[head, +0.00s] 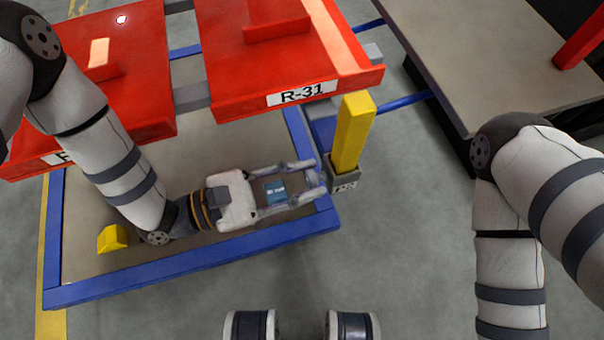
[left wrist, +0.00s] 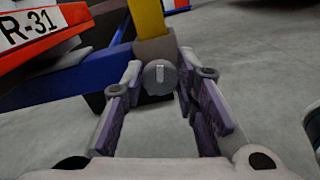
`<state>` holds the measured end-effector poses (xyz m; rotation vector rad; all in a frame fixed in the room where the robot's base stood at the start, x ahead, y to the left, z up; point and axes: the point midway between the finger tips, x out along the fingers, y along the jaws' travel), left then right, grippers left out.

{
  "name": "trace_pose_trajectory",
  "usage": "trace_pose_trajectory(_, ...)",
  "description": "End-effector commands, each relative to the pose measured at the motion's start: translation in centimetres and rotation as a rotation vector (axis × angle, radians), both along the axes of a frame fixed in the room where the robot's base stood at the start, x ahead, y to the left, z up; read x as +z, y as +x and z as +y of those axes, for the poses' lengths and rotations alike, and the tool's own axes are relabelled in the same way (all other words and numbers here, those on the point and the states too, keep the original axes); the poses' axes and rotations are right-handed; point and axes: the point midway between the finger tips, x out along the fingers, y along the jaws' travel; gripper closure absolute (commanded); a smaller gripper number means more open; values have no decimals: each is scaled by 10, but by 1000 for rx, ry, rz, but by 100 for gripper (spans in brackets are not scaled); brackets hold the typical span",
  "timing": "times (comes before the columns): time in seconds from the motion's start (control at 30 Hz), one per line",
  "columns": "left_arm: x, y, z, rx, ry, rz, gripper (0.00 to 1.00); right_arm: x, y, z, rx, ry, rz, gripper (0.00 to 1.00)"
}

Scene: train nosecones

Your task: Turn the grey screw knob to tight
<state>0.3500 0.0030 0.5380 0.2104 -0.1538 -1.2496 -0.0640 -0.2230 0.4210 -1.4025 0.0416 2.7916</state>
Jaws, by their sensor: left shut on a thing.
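The grey screw knob (left wrist: 159,77) is round with a raised bar across its face. In the left wrist view the bar looks close to upright. It sits on the brown-grey block (left wrist: 155,48) at the foot of the yellow post (left wrist: 146,17). My left gripper (head: 318,178) reaches this block from the left in the head view. Its fingertips lie on either side of the knob, and it is shut on the knob. In the head view the fingertips mostly hide the knob. My right gripper is not in view; only its arm shows at the right.
Red panels (head: 293,73), one labelled R-31, lie above the blue frame (head: 190,266). The yellow post (head: 353,133) rises just right of my left fingertips. A small yellow block (head: 113,238) lies inside the frame. A grey-brown table (head: 470,55) stands at the upper right. The floor below is clear.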

Motion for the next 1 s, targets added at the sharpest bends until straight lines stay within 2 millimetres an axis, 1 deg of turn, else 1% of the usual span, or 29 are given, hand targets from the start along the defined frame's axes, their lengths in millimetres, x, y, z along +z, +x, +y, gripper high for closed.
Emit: trace_pose_trajectory(1.0, -2, -2, 0, 0, 301, -917, 100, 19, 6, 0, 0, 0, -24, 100)
